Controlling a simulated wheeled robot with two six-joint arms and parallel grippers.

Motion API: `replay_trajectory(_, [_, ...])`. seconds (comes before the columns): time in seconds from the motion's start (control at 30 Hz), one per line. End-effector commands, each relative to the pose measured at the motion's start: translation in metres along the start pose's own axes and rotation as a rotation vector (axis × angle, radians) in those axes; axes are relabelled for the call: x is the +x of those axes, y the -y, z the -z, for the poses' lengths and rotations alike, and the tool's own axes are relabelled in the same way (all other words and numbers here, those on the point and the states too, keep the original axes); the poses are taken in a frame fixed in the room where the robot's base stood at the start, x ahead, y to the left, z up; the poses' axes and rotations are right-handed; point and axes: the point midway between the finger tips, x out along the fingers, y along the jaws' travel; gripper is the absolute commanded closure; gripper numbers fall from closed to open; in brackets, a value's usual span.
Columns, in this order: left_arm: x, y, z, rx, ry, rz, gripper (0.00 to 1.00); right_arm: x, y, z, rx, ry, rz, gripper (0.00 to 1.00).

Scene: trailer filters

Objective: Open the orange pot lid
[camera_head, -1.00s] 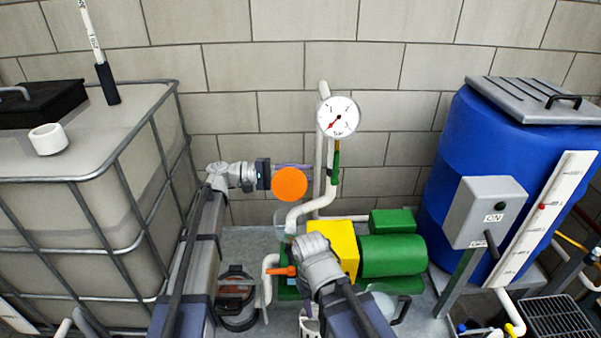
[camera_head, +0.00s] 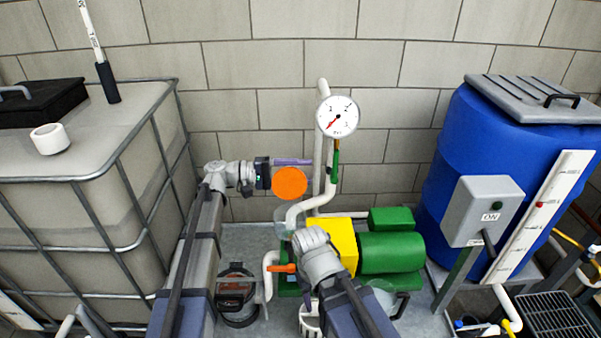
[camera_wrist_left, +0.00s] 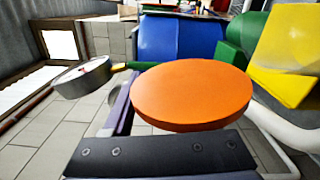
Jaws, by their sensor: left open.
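The orange lid (camera_head: 290,183) shows as a round disc in front of the pipes in the head view. In the left wrist view the lid (camera_wrist_left: 192,95) is close and fills the middle. A clear rounded vessel (camera_head: 290,222) shows partly below the lid. My left gripper (camera_head: 292,170) is at the lid, coming from the left. It is open, with a purple finger showing behind the lid; the lid partly hides the other finger. I cannot tell whether the fingers touch it. My right arm's wrist (camera_head: 318,258) is low in the middle; its gripper is hidden.
The green pump (camera_head: 390,255) with its yellow box (camera_head: 335,240) stands right of the lid. White pipes and a pressure gauge (camera_head: 338,116) rise behind. A caged tank (camera_head: 100,200) is at left, a blue barrel (camera_head: 470,150) at right. An orange valve handle (camera_head: 282,268) is below.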

Motion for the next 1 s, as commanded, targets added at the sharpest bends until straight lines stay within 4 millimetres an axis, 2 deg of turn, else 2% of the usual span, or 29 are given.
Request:
replay_trajectory(0.17, [-0.005,0.000,0.001,0.000,-0.002,0.000,0.42,0.000,0.000,0.000,0.000,0.000,0.000,0.50])
replay_trajectory(0.6, [-0.068,0.000,0.001,0.000,-0.002,0.000,0.42,0.000,0.000,0.000,0.000,0.000,0.000,0.50])
replay_trajectory(0.77, [-0.078,0.000,0.000,0.000,-0.001,0.000,0.42,0.000,0.000,0.000,0.000,0.000,0.000,0.50])
replay_trajectory(1.0, [-0.078,0.000,0.000,0.000,0.000,0.000,0.42,0.000,0.000,0.000,0.000,0.000,0.000,0.50])
